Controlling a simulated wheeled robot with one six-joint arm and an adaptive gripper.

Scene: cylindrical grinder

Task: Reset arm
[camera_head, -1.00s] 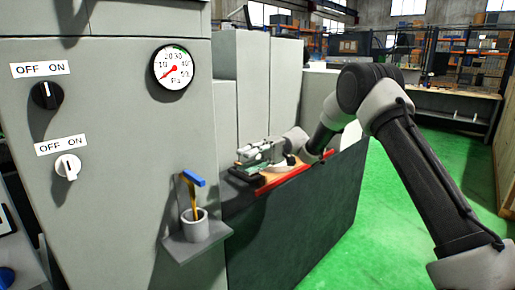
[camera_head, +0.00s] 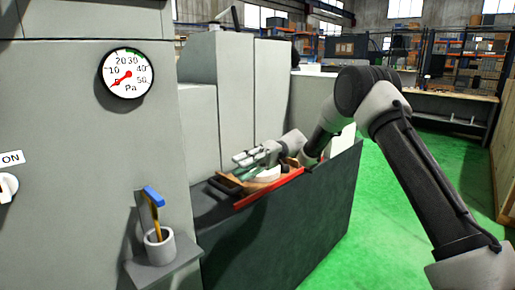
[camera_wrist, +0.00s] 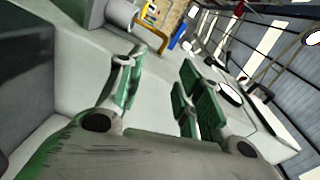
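My gripper (camera_head: 247,157) is at the end of my arm, over the front of the machine, above a red-edged board. In the wrist view my gripper (camera_wrist: 158,78) has its two green-padded fingers spread apart, with a clear gap and nothing between them. My arm is bent, with its elbow high at the right of the head view.
A grey cup (camera_head: 160,250) holding a yellow-handled tool with a blue top (camera_head: 153,197) stands on a small shelf at left. The red-edged board (camera_head: 268,190) lies on the machine's ledge. A pressure gauge (camera_head: 126,74) is on the grey cabinet. Green floor is clear at right.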

